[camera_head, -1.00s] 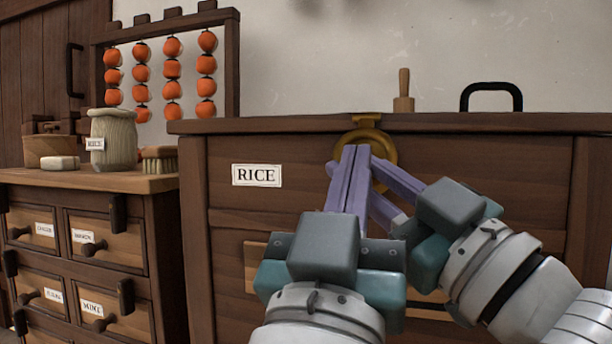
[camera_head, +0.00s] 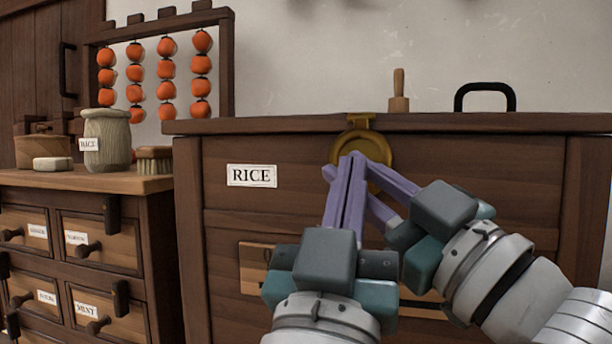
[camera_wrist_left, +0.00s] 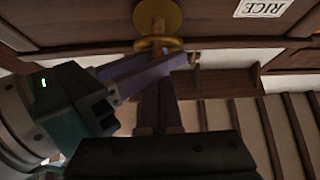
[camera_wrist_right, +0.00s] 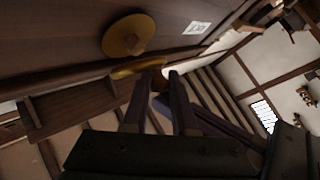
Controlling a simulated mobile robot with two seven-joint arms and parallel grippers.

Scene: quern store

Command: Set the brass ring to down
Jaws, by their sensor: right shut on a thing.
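The brass ring hangs on a round brass plate (camera_head: 377,145) at the top front of the rice chest (camera_head: 480,170). In the head view purple fingertips hide most of the ring. In the left wrist view the ring (camera_wrist_left: 160,44) stands out from the plate, nearly edge-on; it also shows in the right wrist view (camera_wrist_right: 137,67). My right gripper (camera_head: 362,172) comes from the right and is shut on the ring. My left gripper (camera_head: 350,160) points up from below with its fingers together, in front of the ring and overlapping the right fingers. I cannot tell whether it touches the ring.
The chest bears a RICE label (camera_head: 252,176). A black handle (camera_head: 485,90) and a wooden peg (camera_head: 399,92) show at its top edge. A drawer cabinet (camera_head: 90,235) at left carries a jar (camera_head: 107,140), a brush (camera_head: 155,160) and a white block (camera_head: 53,164).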

